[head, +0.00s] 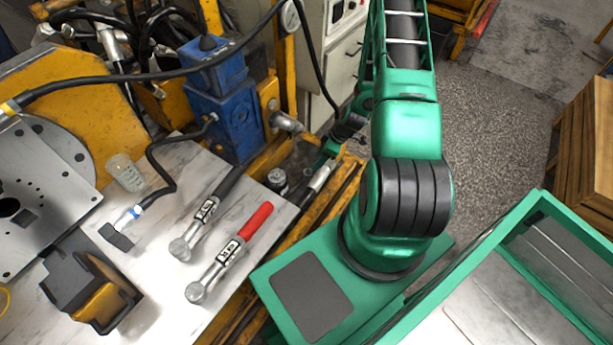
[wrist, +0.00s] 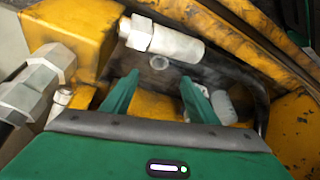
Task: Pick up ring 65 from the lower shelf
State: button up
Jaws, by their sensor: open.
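A small pale round piece (wrist: 159,62), which looks like the ring, lies on the dark lower shelf (wrist: 180,72) in the wrist view. I cannot read any number on it. My gripper (wrist: 159,78) is open, with its two green fingers apart and nothing visible between them. The round piece shows just beyond the fingertips, roughly centred between them. I cannot tell the exact distance. In the head view my gripper (head: 333,146) reaches down beside the yellow frame, partly hidden by my arm, and I cannot make out the ring clearly there.
A white hex-ended fitting (wrist: 165,40) lies just past the fingertips. A pale cylinder (wrist: 222,107) stands right of the right finger. A yellow block (wrist: 70,35) and a yellow beam (wrist: 245,45) border the space. Torque wrenches (head: 230,250) lie on the marble top.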

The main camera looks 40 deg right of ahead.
aim_at(311, 171)
jog(key=x, duration=1.1)
jog(key=shift+s+d, duration=0.15)
jog(key=shift+d, duration=0.1)
jog(key=c, duration=1.3)
